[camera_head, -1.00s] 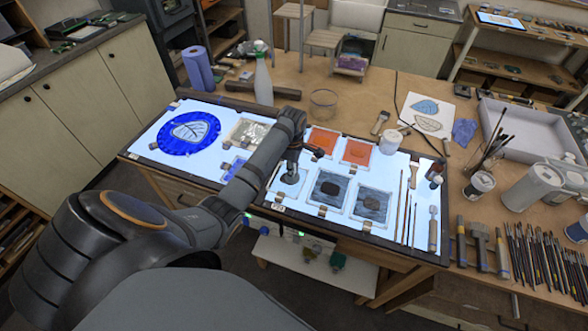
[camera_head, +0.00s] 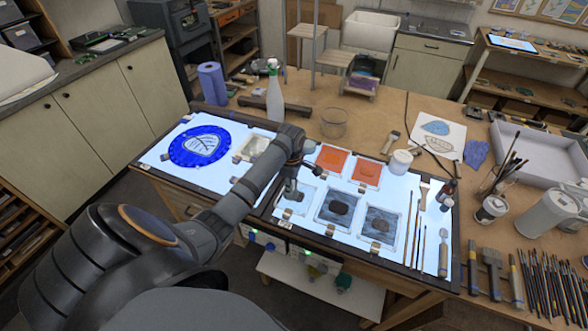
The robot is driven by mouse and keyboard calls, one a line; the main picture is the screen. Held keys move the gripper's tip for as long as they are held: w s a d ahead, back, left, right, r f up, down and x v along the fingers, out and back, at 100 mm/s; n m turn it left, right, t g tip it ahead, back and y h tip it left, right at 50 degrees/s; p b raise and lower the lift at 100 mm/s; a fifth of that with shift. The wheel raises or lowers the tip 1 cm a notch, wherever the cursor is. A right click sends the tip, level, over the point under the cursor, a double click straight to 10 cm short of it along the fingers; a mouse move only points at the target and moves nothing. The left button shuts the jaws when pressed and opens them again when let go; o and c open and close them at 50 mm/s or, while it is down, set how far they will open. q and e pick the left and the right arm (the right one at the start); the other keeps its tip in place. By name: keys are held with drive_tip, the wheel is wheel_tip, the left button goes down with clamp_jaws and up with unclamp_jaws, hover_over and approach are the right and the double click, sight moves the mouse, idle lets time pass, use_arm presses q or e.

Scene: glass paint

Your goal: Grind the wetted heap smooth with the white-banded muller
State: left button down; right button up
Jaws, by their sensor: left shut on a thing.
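My left gripper (camera_head: 292,172) reaches over the light panel (camera_head: 313,231) from the left. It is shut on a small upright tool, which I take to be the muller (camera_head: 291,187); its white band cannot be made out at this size. The tool is over the leftmost of three front glass plates (camera_head: 303,207), where a small grey patch (camera_head: 296,196) shows beside its foot. Whether it touches the plate I cannot tell. My right gripper is not in view.
Two orange plates (camera_head: 331,158) and (camera_head: 366,172) lie behind. A white jar (camera_head: 400,163) stands at the panel's back edge. Brushes (camera_head: 416,235) lie at its right. A spray bottle (camera_head: 274,95) and glass bowl (camera_head: 334,122) stand behind.

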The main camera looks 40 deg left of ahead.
use_arm(q)
drive_tip(key=shift+s+d, duration=0.4)
drive_tip(key=shift+d, duration=0.15)
drive_tip(key=shift+w+d, duration=0.25)
drive_tip(key=shift+d, duration=0.75)
drive_tip(key=shift+w+d, duration=0.35)
drive_tip(key=shift+w, duration=0.35)
drive_tip(key=shift+w+a+f, duration=0.1)
drive_tip(key=shift+w+a, duration=0.2)
drive_tip(key=shift+a, duration=0.3)
drive_tip(key=shift+s+a, duration=0.15)
drive_tip(key=shift+a, duration=0.85)
drive_tip(key=shift+s+a, duration=0.3)
drive_tip(key=shift+s, duration=0.45)
drive_tip(key=shift+s+d, duration=0.3)
drive_tip(key=shift+d, duration=0.35)
drive_tip(key=shift+w+d, duration=0.15)
drive_tip(key=shift+d, duration=0.8)
drive_tip(key=shift+w+d, duration=0.35)
drive_tip(key=shift+w, duration=0.35)
drive_tip(key=shift+w+a, duration=0.5)
drive_tip(key=shift+a, duration=0.25)
drive_tip(key=shift+s+a, duration=0.25)
drive_tip(key=shift+a, duration=0.65)
drive_tip(key=shift+s+a, duration=0.2)
drive_tip(key=shift+s, duration=0.5)
drive_tip(key=shift+s+d, duration=0.5)
drive_tip(key=shift+w+d, duration=0.15)
drive_tip(key=shift+d, duration=0.9)
